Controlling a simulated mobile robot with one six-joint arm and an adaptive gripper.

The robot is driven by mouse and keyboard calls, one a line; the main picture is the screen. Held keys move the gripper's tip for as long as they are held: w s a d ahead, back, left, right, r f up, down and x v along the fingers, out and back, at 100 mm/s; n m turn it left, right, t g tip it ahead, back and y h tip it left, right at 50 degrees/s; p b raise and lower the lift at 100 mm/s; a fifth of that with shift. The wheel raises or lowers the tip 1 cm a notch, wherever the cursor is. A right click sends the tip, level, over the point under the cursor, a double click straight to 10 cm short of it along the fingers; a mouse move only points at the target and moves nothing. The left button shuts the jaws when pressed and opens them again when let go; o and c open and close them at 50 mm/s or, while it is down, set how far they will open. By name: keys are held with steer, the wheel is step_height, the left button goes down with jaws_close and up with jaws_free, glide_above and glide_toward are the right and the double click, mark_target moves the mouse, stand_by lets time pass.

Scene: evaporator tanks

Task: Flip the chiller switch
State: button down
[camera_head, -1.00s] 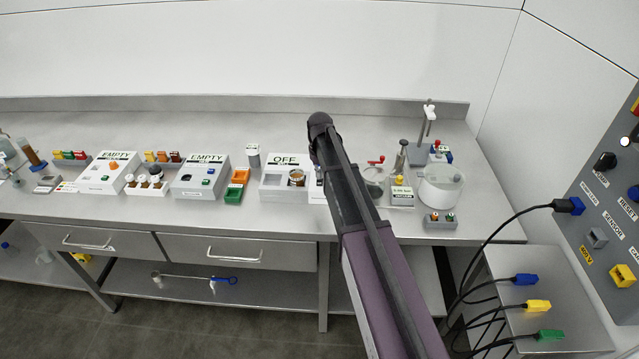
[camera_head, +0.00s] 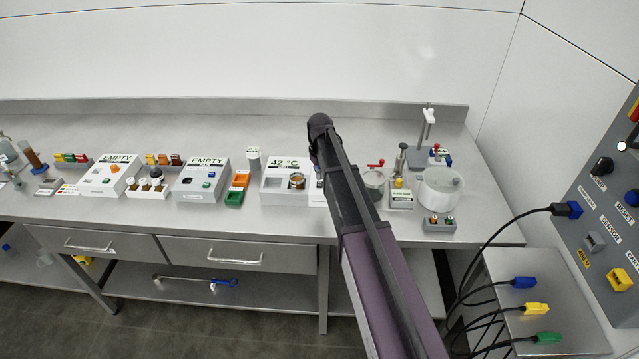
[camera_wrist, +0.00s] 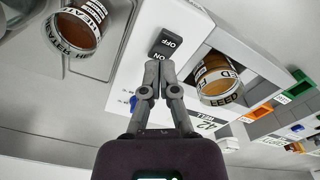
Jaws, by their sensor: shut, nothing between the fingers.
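A black rocker switch (camera_wrist: 166,42) marked ON and OFF is on a white unit's panel in the wrist view. My gripper (camera_wrist: 157,68) is shut and empty, with its fingertips at the ON end of the switch. They look touching or very close; the exact gap cannot be told. The white unit (camera_head: 270,190) stands mid-bench in the head view, and its display reads 42 °C. In the head view my arm covers the unit's right side and hides the fingertips.
A jar labelled FEED (camera_wrist: 215,75) sits in the unit's opening beside my fingers. A HEATER-labelled jar (camera_wrist: 75,30) is at the wrist view's upper left. Orange and green trays (camera_head: 236,190) lie left of the unit. A white round vessel (camera_head: 440,187) stands right of my arm.

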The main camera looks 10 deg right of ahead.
mark_target(320, 183)
steer(key=shift+r+p, duration=2.5)
steer(key=shift+r, duration=0.25)
steer(key=s+m, duration=0.3)
steer(key=s, duration=2.4)
steer(key=shift+s, duration=0.15)
